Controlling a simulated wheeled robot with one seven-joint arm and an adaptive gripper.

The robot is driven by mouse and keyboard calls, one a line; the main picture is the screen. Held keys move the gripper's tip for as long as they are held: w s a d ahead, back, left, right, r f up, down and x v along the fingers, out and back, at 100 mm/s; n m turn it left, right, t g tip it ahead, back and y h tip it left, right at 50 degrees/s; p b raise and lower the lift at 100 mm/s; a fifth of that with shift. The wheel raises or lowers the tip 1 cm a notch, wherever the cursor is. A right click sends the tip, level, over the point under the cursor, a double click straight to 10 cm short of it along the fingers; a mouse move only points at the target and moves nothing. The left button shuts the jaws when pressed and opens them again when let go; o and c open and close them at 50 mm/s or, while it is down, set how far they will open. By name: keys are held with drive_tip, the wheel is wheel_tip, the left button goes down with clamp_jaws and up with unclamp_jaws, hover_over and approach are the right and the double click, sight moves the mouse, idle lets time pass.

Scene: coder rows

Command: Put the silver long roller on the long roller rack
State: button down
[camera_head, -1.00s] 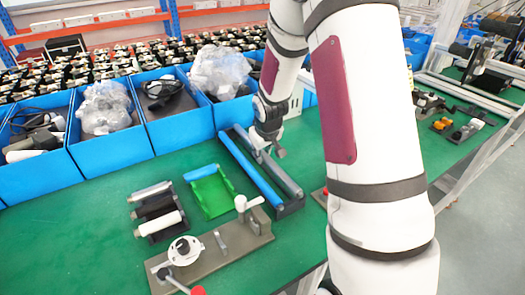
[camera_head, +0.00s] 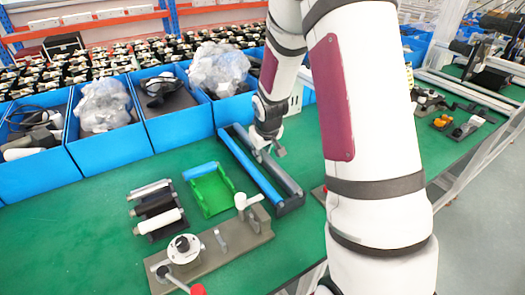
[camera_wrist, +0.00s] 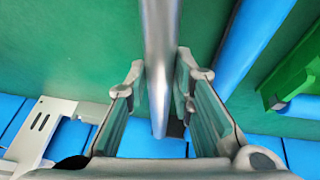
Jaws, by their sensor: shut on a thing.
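The silver long roller (camera_wrist: 158,55) runs lengthwise between my gripper's two fingers in the wrist view. My gripper (camera_wrist: 162,78) is shut on it. In the head view my gripper (camera_head: 269,152) is over the far half of the long roller rack (camera_head: 291,207), a dark grey frame on the green table. A blue long roller (camera_head: 252,168) lies along the rack's left side; it also shows at the upper right of the wrist view (camera_wrist: 256,40). The silver roller lines up with the rack's right side in the head view; whether it touches the rack I cannot tell.
A green tray (camera_head: 209,195) and a small rack of short rollers (camera_head: 156,209) stand left of the long rack. A grey fixture with a white handle (camera_head: 222,240) is close in front. Blue bins (camera_head: 110,148) line the back. Bare table lies at front left.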

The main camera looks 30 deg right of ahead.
drive_tip(key=shift+f, duration=0.15)
drive_tip(key=c, duration=1.3)
unclamp_jaws()
drive_tip(key=v, duration=1.2)
drive_tip(key=shift+y, duration=0.9)
drive_tip(key=s+a+r, duration=0.4)
drive_tip(key=s, duration=0.5)
drive_tip(key=s+a+r+p, duration=0.1)
drive_tip(key=s+a+r, duration=0.4)
drive_tip(key=s, duration=0.4)
drive_tip(key=s+a+r, duration=0.4)
drive_tip(key=s, duration=0.5)
drive_tip(key=shift+a+r, duration=0.35)
drive_tip(key=shift+r, duration=0.05)
